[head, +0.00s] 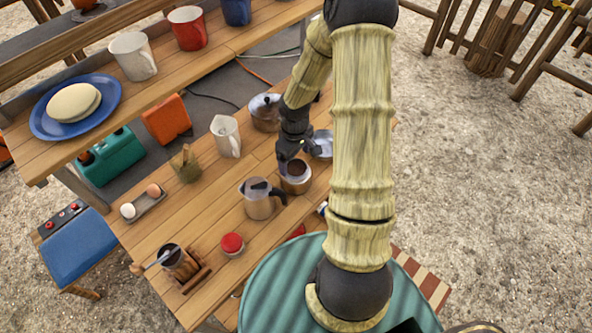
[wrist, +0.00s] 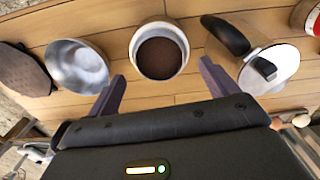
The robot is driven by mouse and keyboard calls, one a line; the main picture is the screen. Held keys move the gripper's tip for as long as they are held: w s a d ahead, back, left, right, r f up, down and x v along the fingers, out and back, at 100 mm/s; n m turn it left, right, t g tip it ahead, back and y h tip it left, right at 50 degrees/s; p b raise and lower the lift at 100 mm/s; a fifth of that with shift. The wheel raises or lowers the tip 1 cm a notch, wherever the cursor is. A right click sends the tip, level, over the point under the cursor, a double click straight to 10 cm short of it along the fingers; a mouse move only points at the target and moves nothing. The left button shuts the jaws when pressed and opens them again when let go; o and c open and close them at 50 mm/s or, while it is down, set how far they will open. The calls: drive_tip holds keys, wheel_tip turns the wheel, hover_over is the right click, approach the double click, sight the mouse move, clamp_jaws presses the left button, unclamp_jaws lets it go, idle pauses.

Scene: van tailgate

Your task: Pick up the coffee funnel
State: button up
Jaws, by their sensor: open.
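A round metal vessel (head: 296,184) stands on the wooden tailgate table, filled with dark brown coffee grounds. The grounds appear to sit in the coffee funnel (wrist: 160,53), but I cannot tell funnel and vessel apart. My gripper (head: 293,160) is just above it in the head view. In the wrist view my gripper (wrist: 162,76) is open and empty, its two fingers pointing toward the vessel, one to each side of its near edge. No contact shows.
A metal coffee pot top (head: 258,203) with a dark handle stands close by; a shallow metal bowl (head: 324,143) is on the other side. A kettle (head: 264,112), white jug (head: 227,137) and red-lidded jar (head: 232,244) are also on the table.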

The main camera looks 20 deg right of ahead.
sight(295, 170)
drive_tip(key=shift+f, duration=1.35)
drive_tip(key=shift+f, duration=0.25)
drive_tip(key=shift+c, duration=0.5)
drive_tip(key=c, duration=0.8)
